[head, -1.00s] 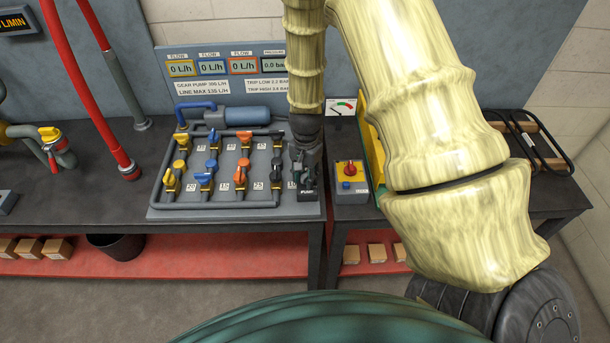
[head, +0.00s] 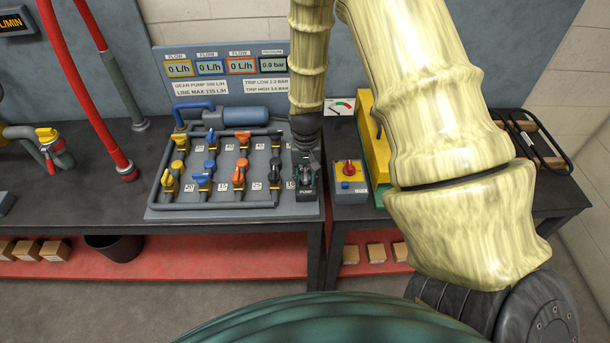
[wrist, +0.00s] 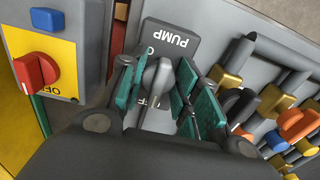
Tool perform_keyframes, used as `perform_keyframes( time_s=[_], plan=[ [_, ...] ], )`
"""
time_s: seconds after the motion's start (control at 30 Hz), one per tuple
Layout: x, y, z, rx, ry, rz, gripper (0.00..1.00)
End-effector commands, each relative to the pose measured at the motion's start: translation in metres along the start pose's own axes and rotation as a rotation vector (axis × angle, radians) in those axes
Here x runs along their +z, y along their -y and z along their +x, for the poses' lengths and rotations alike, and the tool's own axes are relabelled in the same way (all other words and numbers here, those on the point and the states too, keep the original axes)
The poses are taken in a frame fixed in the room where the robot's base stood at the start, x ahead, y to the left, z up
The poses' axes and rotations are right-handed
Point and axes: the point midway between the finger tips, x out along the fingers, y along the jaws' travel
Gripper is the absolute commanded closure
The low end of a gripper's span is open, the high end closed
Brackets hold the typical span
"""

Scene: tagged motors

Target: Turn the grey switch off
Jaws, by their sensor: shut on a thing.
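The grey switch (wrist: 158,76) is a rounded lever on a dark plate marked PUMP (wrist: 172,42). Part of an OFF marking shows beside the lever at its lower end in the wrist view. My gripper (wrist: 160,90) has its green-padded fingers on both sides of the lever and is shut on it. In the head view my gripper (head: 304,166) reaches down to the pump switch box (head: 306,189) at the right end of the valve board. The fingers and wrist partly hide the lever there.
Several coloured valve handles (head: 208,170) stand on the board (head: 230,212) left of the switch. A yellow-and-grey box with a red knob (head: 349,168) stands to the right, with a yellow-green case (head: 376,150) behind it. Displays (head: 240,67) hang above.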

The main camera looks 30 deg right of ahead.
Motion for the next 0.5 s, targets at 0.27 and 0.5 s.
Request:
perform_keyframes(
  time_s=[0.27,0.5],
  plan=[
    [-0.0016,-0.0002,-0.0009,0.0,-0.003,-0.007,0.91],
    [-0.0016,-0.0001,-0.0009,0.0,-0.003,-0.006,0.53]
  ],
)
